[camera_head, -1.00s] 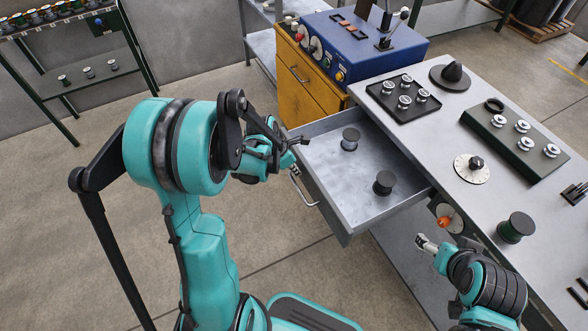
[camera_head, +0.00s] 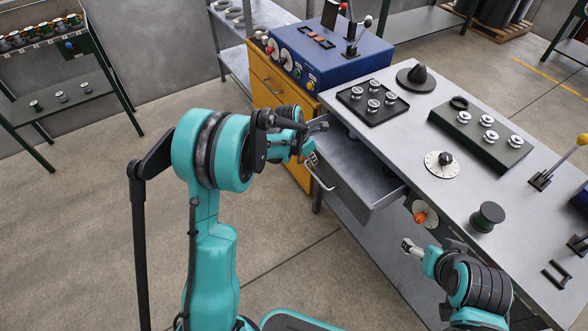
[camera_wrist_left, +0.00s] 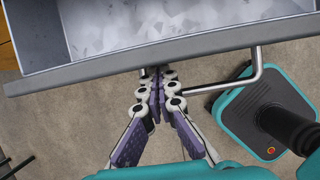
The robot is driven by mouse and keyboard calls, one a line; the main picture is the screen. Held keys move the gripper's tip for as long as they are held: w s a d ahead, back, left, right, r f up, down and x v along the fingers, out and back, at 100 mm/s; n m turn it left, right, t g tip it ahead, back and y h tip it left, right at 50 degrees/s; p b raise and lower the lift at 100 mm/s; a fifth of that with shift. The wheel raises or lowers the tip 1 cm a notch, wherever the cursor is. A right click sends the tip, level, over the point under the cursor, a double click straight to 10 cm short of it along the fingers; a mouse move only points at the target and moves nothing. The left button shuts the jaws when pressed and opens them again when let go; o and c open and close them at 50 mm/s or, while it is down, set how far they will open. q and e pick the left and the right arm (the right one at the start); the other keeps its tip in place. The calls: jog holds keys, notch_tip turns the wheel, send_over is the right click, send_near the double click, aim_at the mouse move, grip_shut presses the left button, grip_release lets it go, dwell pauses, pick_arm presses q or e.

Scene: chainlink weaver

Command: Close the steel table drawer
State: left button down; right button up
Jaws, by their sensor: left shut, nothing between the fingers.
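The grey steel drawer (camera_head: 357,168) stands partly open, sticking out from under the left side of the steel table (camera_head: 400,130). My left gripper (camera_head: 318,127) is at the drawer's front, near its far end. In the left wrist view, the gripper (camera_wrist_left: 160,74) is shut and empty, its fingertips at the outer face of the drawer front (camera_wrist_left: 95,75), appearing to touch it. The bar handle (camera_wrist_left: 250,78) is beside the fingers, not gripped. My right gripper (camera_head: 408,246) is low beside the table's near edge, away from the drawer; its jaw state is unclear.
A blue control box (camera_head: 330,55) on a yellow cabinet (camera_head: 270,85) stands just beyond the drawer. The tabletop holds a black tray (camera_head: 372,101), a dial (camera_head: 439,163) and a dark spool (camera_head: 487,216). The floor left of the drawer is clear.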

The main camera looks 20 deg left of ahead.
pick_arm(q)
send_over(339, 158)
jog(key=shift+w+p, duration=0.1)
jog(key=shift+p, duration=0.25)
jog(key=shift+r, duration=0.1)
